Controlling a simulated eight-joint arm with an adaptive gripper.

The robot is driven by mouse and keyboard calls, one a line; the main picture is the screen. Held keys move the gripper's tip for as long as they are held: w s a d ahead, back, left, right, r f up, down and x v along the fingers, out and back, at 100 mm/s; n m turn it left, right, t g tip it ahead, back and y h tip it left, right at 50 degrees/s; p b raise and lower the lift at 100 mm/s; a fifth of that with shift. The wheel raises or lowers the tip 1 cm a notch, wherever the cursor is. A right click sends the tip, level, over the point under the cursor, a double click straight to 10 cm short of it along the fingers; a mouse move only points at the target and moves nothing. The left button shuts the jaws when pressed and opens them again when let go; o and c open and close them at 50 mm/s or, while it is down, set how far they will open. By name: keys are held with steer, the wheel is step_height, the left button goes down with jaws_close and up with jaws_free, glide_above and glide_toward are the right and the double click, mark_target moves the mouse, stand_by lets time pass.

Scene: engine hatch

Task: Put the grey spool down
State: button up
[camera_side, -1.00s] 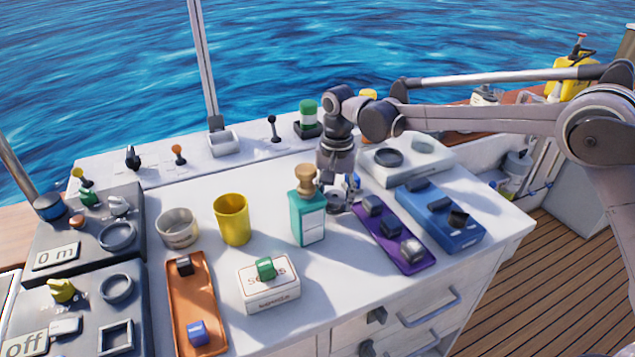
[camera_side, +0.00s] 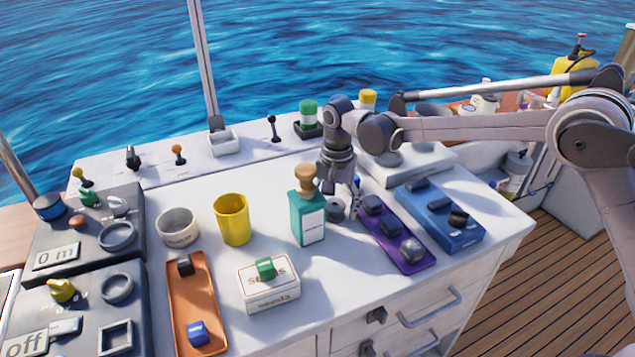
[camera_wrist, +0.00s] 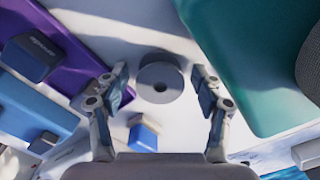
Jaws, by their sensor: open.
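The grey spool (camera_side: 336,211) stands upright on the white counter between the teal bottle and the purple tray. In the wrist view my gripper (camera_wrist: 161,82) is open, one finger on each side of the spool, with a visible gap on both sides.
The teal bottle (camera_side: 308,220) with a wooden stopper stands close at the left. The purple tray (camera_side: 400,247) with several blocks lies close at the right, beside a blue tray (camera_side: 470,232). A small blue block (camera_wrist: 143,137) lies near the spool. Free counter lies behind the bottle.

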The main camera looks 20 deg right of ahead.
mark_target(334, 205)
step_height(334, 205, up, 12)
steer(key=s+d+r+n+t, duration=0.2)
steer(key=s+d+r, duration=0.2)
steer(key=s+d, duration=0.15)
steer(key=s+d+f+n+t, duration=0.2)
steer(key=s+d, duration=0.4)
steer(key=s, duration=0.3)
steer(key=s+d+f+n+t, duration=0.3)
steer(key=s+d, duration=0.3)
steer(key=s, duration=0.4)
steer(key=shift+s+d+f, duration=0.25)
steer(key=shift+s+f, duration=0.05)
steer(key=shift+f, duration=0.1)
steer(key=shift+s+d+f+n, duration=0.1)
steer(key=shift+s+f+n, duration=0.15)
steer(key=shift+n, duration=0.05)
steer(key=c, duration=0.3)
steer(key=shift+c, duration=0.2)
steer(key=shift+w, duration=0.1)
